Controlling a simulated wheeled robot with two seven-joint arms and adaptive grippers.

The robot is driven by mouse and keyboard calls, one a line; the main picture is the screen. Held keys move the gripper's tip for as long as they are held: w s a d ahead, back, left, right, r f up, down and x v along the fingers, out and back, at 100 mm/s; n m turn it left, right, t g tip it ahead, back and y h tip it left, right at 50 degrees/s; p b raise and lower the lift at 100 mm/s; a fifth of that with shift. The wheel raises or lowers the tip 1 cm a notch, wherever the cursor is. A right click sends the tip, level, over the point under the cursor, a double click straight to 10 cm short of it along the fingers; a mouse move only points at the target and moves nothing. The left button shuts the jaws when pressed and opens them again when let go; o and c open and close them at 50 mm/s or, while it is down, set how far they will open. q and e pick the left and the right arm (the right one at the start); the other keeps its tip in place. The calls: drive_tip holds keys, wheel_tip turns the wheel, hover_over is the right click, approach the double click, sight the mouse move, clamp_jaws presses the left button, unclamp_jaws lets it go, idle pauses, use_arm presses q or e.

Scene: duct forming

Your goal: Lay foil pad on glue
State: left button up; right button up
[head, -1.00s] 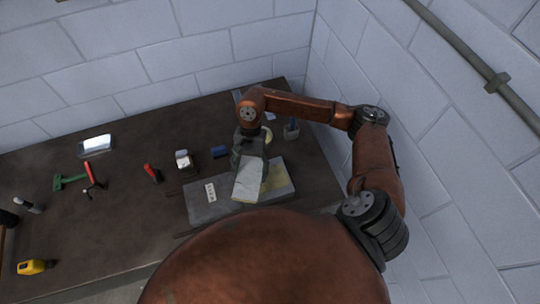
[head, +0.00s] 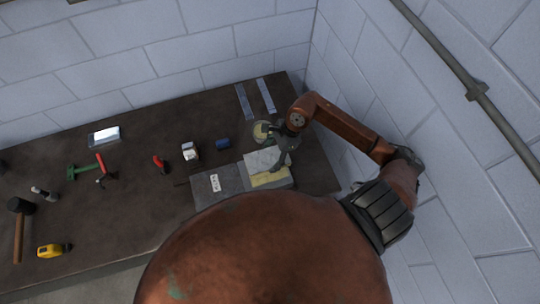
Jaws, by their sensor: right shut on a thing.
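My right gripper (head: 277,166) is shut on the foil pad (head: 258,159), a pale silvery sheet, at the pad's right side. The pad is over the back part of the yellow glue patch (head: 270,179). The front strip of the glue shows uncovered. The glue is on the right part of a flat grey panel (head: 208,198) with a small white label (head: 215,183). I cannot tell whether the pad touches the glue or is just above it. My left gripper is out of view.
The dark workbench (head: 125,207) has a blue object (head: 222,144), a small white device (head: 190,151) and a round yellowish container (head: 261,131) behind the panel. Two metal strips (head: 265,95) lie at the back. Several tools, including a mallet (head: 20,208), lie left. A wall stands right.

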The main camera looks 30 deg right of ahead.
drive_tip(key=shift+f+b, duration=0.6)
drive_tip(key=shift+f, duration=1)
wheel_tip(320, 180, down, 6)
drive_tip(key=b, duration=0.5)
drive_tip(key=shift+r, duration=0.2)
drive_tip(key=o, duration=1.2)
drive_tip(key=shift+o, duration=0.2)
